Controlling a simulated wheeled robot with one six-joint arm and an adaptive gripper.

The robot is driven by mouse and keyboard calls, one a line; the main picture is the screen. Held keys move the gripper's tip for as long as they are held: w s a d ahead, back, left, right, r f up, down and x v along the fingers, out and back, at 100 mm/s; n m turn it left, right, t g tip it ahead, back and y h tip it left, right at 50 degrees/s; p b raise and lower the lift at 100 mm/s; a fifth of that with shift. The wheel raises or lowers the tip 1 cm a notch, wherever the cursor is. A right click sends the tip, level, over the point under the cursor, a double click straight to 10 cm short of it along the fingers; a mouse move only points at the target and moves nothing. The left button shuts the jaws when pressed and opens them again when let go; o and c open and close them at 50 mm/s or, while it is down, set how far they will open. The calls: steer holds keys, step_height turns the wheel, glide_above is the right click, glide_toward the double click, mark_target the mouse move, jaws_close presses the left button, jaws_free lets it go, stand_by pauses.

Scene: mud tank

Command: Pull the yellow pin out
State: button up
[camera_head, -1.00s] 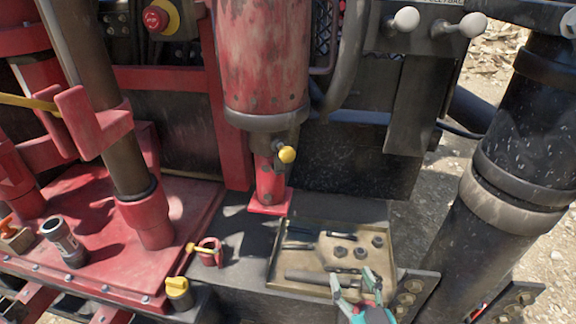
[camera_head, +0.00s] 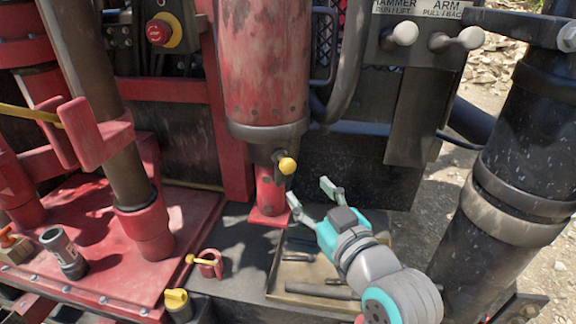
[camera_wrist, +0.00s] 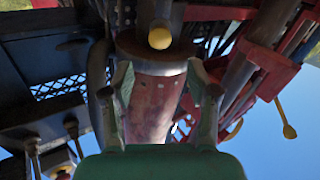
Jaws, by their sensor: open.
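A pin with a round yellow head (camera_head: 287,166) sits at the lower end of the red cylinder (camera_head: 265,75). Its yellow head (camera_wrist: 160,38) also shows in the wrist view, just beyond and between the fingertips; the shaft is hidden behind it. My gripper (camera_head: 310,192) is open and empty, to the lower right of the yellow head and apart from it. In the wrist view its fingers (camera_wrist: 159,80) are spread. A second yellow pin (camera_head: 201,260) goes through a red shackle (camera_head: 213,266) on the dark deck, left of my gripper.
A shallow tray (camera_head: 283,276) with tools lies under my arm. A yellow-capped container (camera_head: 177,303) and a grey cylinder (camera_head: 64,254) stand left. A thick black post (camera_head: 520,170) stands right. Levers (camera_head: 403,33) and a red emergency button (camera_head: 158,30) are above.

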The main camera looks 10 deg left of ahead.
mark_target(289, 168)
steer(key=x, duration=1)
steer(key=shift+w+a, duration=0.15)
steer(key=shift+w, duration=0.05)
jaws_close()
